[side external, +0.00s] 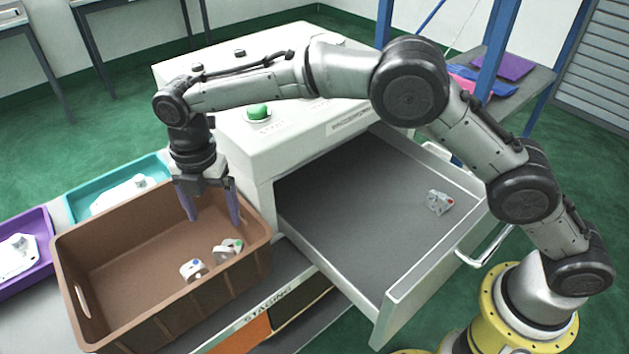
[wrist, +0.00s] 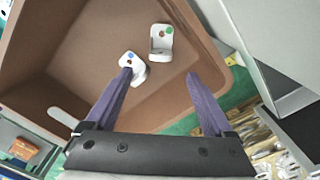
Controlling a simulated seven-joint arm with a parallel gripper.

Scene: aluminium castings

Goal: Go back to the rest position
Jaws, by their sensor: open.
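My gripper (side external: 213,207) is open and empty, with its purple fingers pointing down over the brown crate (side external: 110,235). In the wrist view my gripper (wrist: 158,82) has its fingers spread wide apart. Two castings lie in the crate: one with a blue mark (side external: 193,270) and one with a green mark (side external: 228,249). The wrist view also shows the blue-marked casting (wrist: 133,69) and the green-marked casting (wrist: 161,42), beyond the fingers. A third casting, with a red mark (side external: 439,202), lies in the open grey drawer (side external: 340,190).
The drawer belongs to a white machine (side external: 300,130) with a green button (side external: 258,112), close behind my arm. A teal tray (side external: 90,200) and a purple tray (side external: 40,255) with castings stand left of the crate. A blue-post shelf (side external: 497,60) stands at the back right.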

